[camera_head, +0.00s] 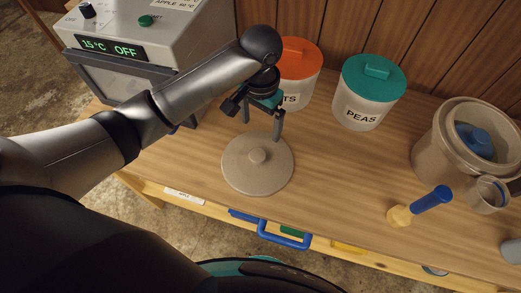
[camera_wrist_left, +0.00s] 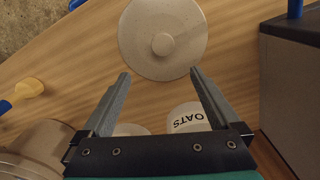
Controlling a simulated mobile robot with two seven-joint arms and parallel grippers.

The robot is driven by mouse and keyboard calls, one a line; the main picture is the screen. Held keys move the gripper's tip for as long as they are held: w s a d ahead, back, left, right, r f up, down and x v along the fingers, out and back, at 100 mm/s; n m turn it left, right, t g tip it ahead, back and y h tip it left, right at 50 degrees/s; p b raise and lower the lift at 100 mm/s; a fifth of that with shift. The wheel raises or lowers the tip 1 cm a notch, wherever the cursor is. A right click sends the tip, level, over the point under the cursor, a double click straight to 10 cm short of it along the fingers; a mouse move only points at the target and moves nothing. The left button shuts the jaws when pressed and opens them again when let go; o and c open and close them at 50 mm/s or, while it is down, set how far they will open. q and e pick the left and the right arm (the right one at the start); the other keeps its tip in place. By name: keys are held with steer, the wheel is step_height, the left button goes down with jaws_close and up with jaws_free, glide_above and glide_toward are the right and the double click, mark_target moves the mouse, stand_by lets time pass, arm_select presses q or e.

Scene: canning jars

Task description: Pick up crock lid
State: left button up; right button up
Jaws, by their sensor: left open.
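The crock lid (camera_head: 257,165) is a round beige disc with a small knob in its middle. It lies flat on the wooden table, near the front edge. In the left wrist view the lid (camera_wrist_left: 163,40) is at the top, with its knob (camera_wrist_left: 162,44) showing. My left gripper (camera_head: 262,122) is open and empty, above and just behind the lid in the head view. In the wrist view its two fingers (camera_wrist_left: 158,74) point toward the lid, apart from the knob. The beige crock (camera_head: 440,145) stands open at the right with something blue inside. My right gripper is not in view.
An orange-lidded canister (camera_head: 300,58) and a teal-lidded PEAS canister (camera_head: 368,92) stand behind the lid. A grey machine (camera_head: 140,45) is at the left. A blue-handled tool (camera_head: 420,206) and a grey cup (camera_head: 486,195) are at the right. Table between lid and crock is clear.

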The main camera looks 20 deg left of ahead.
arm_select(q)
glide_above(258, 154)
step_height(258, 154, down, 4)
steer(key=f, duration=0.1)
steer(key=f+b, duration=0.1)
steer(key=f, duration=0.2)
steer(key=shift+s+d+f+b, duration=0.15)
steer(key=shift+s+d+b, duration=0.05)
steer(key=shift+d+b, duration=0.1)
steer(key=shift+f, duration=0.45)
steer(key=f, duration=0.1)
steer(key=f+b, duration=0.1)
steer(key=f, duration=0.3)
steer(key=shift+w+a, duration=0.1)
steer(key=shift+a, duration=0.25)
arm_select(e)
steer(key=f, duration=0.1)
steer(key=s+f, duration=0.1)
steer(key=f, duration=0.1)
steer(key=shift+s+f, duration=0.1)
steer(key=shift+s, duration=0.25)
arm_select(q)
steer(key=shift+c, duration=0.2)
jaws_close()
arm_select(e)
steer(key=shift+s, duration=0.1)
arm_select(q)
steer(key=shift+w+r, duration=0.1)
